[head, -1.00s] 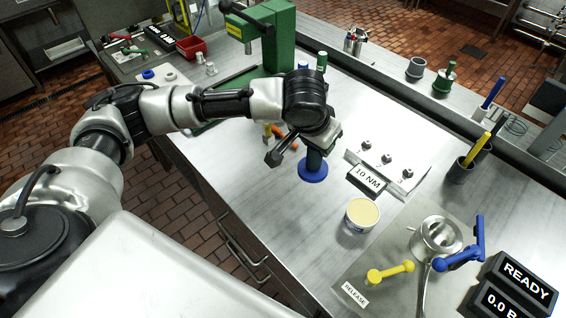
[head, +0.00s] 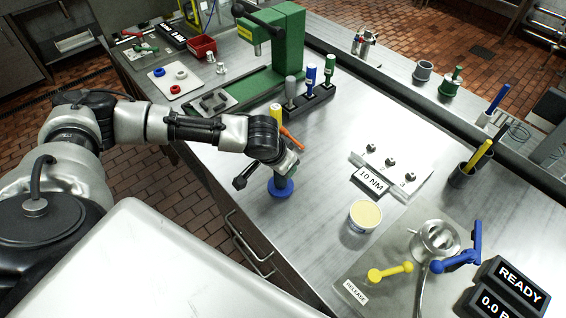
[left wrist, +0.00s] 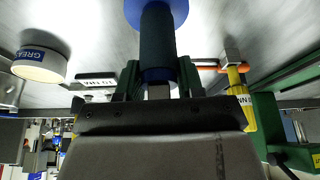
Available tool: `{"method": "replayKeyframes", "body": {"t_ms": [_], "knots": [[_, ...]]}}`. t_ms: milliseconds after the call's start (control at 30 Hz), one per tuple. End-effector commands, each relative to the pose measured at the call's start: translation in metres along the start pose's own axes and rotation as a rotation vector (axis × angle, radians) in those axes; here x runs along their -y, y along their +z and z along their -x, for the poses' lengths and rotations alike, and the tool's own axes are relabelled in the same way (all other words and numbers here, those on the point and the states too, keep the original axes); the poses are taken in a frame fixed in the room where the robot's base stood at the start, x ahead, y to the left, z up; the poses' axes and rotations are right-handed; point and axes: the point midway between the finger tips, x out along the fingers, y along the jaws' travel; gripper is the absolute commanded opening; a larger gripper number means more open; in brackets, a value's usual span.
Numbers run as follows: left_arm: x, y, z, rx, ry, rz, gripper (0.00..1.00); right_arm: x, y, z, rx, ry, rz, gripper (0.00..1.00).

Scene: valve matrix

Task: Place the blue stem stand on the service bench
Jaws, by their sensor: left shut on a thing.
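The blue stem stand has a round blue base (head: 281,189) and a dark upright grip. In the head view it is near the front edge of the service bench (head: 320,215), left of the cream-topped tub. My left gripper (head: 284,168) is shut on its upright part, and the wrist hides its top. In the left wrist view the stand's dark grip (left wrist: 157,42) runs between the two fingers (left wrist: 158,85), with the blue base at the top edge. I cannot tell whether the base touches the bench. My right gripper is not in view.
The cream-topped tub (head: 364,215) and 10 NM block (head: 370,181) are to the right. Bare bench lies between.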

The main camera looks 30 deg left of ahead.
Motion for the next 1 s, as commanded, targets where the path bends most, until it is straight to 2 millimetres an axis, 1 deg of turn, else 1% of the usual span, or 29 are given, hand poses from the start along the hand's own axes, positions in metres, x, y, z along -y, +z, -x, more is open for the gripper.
{"method": "replayKeyframes", "body": {"t_ms": [267,300,433,767,867,967,1000], "knots": [[0.000,0.000,-0.002,-0.002,0.001,0.000,0.00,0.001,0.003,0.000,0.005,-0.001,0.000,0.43],[0.000,0.001,-0.002,0.001,0.000,0.000,0.42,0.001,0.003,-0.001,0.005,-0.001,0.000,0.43],[0.000,0.001,-0.002,0.000,0.000,0.000,0.62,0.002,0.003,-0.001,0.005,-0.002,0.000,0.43],[0.000,-0.001,0.001,-0.002,0.000,0.000,0.63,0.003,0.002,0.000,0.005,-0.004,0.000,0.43],[0.000,-0.001,0.010,-0.003,0.001,0.000,0.63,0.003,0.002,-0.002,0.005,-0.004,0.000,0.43],[0.000,0.000,0.028,-0.003,0.001,0.000,0.63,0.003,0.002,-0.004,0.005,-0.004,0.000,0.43],[0.000,0.000,0.037,-0.004,0.000,-0.001,0.63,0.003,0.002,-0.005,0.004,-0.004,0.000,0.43]]}}
